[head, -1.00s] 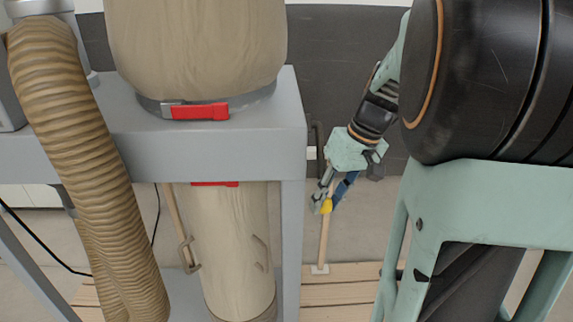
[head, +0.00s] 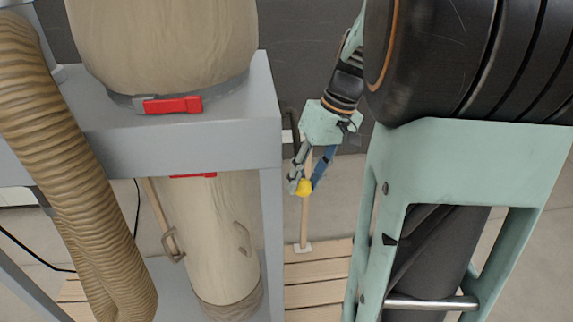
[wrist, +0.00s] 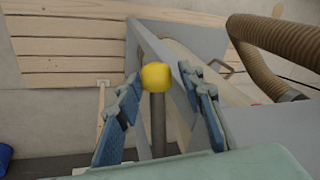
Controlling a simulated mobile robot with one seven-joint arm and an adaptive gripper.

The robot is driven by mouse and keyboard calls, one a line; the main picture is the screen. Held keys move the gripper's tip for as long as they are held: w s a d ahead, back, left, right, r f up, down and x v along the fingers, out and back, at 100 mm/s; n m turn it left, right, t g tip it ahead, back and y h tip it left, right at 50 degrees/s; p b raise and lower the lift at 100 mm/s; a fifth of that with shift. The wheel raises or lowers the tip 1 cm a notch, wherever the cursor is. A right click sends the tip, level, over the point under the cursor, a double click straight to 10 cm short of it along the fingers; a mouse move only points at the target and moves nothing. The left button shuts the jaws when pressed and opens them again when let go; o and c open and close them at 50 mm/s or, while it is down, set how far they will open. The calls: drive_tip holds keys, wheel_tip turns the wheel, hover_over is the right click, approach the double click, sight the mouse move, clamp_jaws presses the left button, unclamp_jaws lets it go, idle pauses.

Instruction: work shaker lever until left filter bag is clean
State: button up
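The shaker lever shows as a grey rod (wrist: 158,125) with a yellow knob (wrist: 156,77) in the wrist view. The knob (head: 304,187) also shows in the head view, right of the grey frame. My gripper (wrist: 160,75) is open, with its blue-padded fingers on either side of the knob and gaps visible between. In the head view my gripper (head: 304,178) points down at the knob. A tan cloth filter bag (head: 160,40) bulges above the frame, held by a band with a red clamp (head: 172,105). Whether it is the left bag, or clean, I cannot tell.
A grey steel frame (head: 195,152) stands close left of my gripper. A lower tan bag (head: 212,235) hangs beneath its shelf. A ribbed brown hose (head: 60,150) runs down the left. A wooden-handled tool (head: 306,225) stands behind my gripper, by a slatted pallet (head: 320,275).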

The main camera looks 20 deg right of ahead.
drive_tip(key=v, duration=1.2)
